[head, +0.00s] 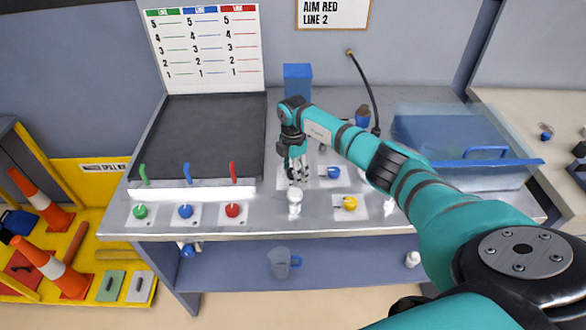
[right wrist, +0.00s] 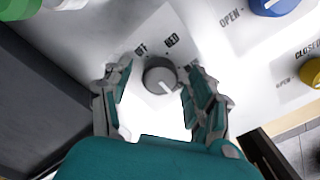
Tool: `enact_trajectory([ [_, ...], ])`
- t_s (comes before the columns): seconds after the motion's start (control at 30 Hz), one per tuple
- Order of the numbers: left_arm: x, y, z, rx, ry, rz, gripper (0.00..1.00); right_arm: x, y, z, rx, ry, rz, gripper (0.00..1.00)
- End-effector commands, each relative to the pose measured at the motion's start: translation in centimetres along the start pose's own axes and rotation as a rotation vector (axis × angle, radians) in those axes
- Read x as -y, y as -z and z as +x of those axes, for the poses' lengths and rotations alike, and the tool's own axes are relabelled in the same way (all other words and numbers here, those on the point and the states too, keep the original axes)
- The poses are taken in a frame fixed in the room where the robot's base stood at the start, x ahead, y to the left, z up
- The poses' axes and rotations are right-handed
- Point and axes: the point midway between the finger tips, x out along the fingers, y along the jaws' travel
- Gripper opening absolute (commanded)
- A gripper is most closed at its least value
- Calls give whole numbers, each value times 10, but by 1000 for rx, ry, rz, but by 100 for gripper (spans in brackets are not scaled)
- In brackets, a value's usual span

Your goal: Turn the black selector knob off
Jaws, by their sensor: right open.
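The black selector knob (right wrist: 160,77) shows in the right wrist view as a dark grey round knob on a white plate. A light pointer mark shows on its lower right part. The word OFF is printed up and left of it, with another label above it to the right. My right gripper (right wrist: 157,82) is open, one finger on each side of the knob, with gaps visible. In the head view, my right gripper (head: 295,172) points down over the panel and hides the knob. My left gripper is not in view.
A blue knob (head: 333,172) and a yellow knob (head: 350,203) sit right of my gripper. A white cylindrical piece (head: 295,202) stands just in front. Green, blue and red levers are at left. A clear-lidded blue bin (head: 440,135) stands at right.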

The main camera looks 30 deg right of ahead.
Motion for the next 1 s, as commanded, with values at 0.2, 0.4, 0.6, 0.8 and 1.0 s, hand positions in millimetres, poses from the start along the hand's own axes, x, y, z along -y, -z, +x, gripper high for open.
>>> enact_trajectory([
  [0.2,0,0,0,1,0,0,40,0,0,0,0,0,0,59],
  [0.4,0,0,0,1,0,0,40,0,0,0,0,0,0,33],
  [0.6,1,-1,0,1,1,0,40,0,0,0,0,0,0,7],
  [0.8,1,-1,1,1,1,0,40,0,0,0,0,-1,-8,4],
  [1.0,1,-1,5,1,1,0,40,0,-1,0,0,-1,-68,4],
])
